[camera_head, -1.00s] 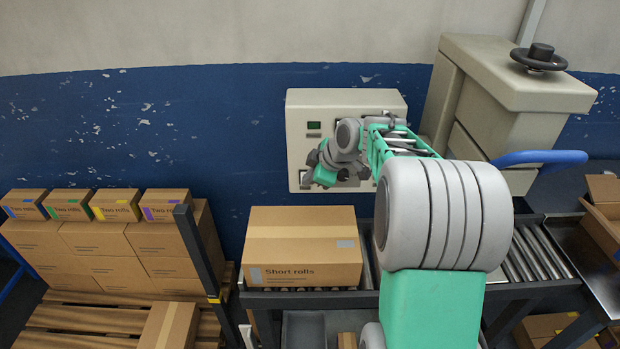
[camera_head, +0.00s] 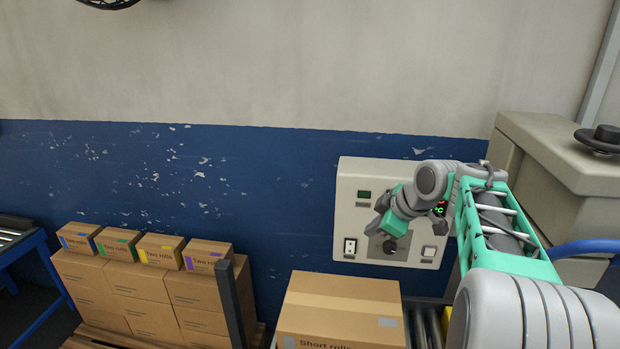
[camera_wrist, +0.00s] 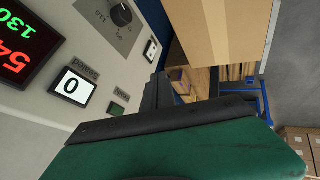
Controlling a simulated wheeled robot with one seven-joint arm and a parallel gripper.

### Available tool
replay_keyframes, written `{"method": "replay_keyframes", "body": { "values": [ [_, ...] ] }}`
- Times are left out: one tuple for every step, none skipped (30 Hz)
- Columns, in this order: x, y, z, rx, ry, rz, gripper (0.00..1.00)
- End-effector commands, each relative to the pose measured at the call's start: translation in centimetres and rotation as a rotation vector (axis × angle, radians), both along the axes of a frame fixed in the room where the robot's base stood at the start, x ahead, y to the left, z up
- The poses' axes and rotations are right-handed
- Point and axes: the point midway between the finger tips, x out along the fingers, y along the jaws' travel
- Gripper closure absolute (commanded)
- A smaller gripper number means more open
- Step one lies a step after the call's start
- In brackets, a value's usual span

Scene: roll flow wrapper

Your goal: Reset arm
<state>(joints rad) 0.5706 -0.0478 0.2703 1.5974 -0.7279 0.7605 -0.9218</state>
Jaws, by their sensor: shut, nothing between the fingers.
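My gripper (camera_head: 384,222) is in front of the control panel (camera_head: 350,205) on the wall, toward the panel's middle. In the wrist view its dark fingers (camera_wrist: 158,95) are shut with nothing held. The panel also fills the left of the wrist view (camera_wrist: 40,110), with red and green digits, a small window reading 0 (camera_wrist: 73,88), a dark knob (camera_wrist: 121,14) and a white switch (camera_wrist: 151,48). In the head view my arm hides part of the panel's right side.
A closed carton marked "Short rolls" (camera_head: 342,300) sits on the roller conveyor below the panel. Stacked cartons (camera_head: 130,290) with several small "Two rolls" boxes (camera_head: 160,248) stand at left. A beige machine housing (camera_head: 560,150) with a black handwheel (camera_head: 600,138) is at right.

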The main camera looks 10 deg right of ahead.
Motion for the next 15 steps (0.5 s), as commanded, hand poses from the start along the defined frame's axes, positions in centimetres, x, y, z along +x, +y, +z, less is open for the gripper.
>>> {"method": "replay_keyframes", "body": {
  "values": [
    [-0.1,0.0,-0.1,0.039,0.022,-0.057,1.00],
    [-0.2,-0.2,-0.2,0.072,0.041,-0.112,1.00],
    [-0.3,-0.9,-0.5,0.119,0.075,-0.221,1.00],
    [-0.9,-1.6,-1.6,0.163,0.121,-0.326,1.00],
    [-1.9,-2.2,-3.6,0.212,0.185,-0.447,1.00],
    [-3.5,-2.8,-6.0,0.261,0.262,-0.587,1.00],
    [-4.9,-3.1,-7.7,0.289,0.315,-0.683,1.00],
    [-6.3,-3.4,-9.1,0.312,0.360,-0.777,1.00],
    [-8.5,-3.6,-10.8,0.334,0.415,-0.901,1.00],
    [-10.2,-3.6,-11.8,0.346,0.451,-0.990,1.00],
    [-11.9,-3.4,-12.6,0.352,0.481,-1.070,1.00],
    [-14.2,-2.6,-13.6,0.349,0.515,-1.159,1.00],
    [-15.8,-1.9,-14.1,0.342,0.535,-1.212,1.00],
    [-17.3,-1.1,-14.5,0.330,0.549,-1.250,1.00],
    [-19.2,0.0,-14.9,0.309,0.558,-1.281,1.00]
  ]
}}
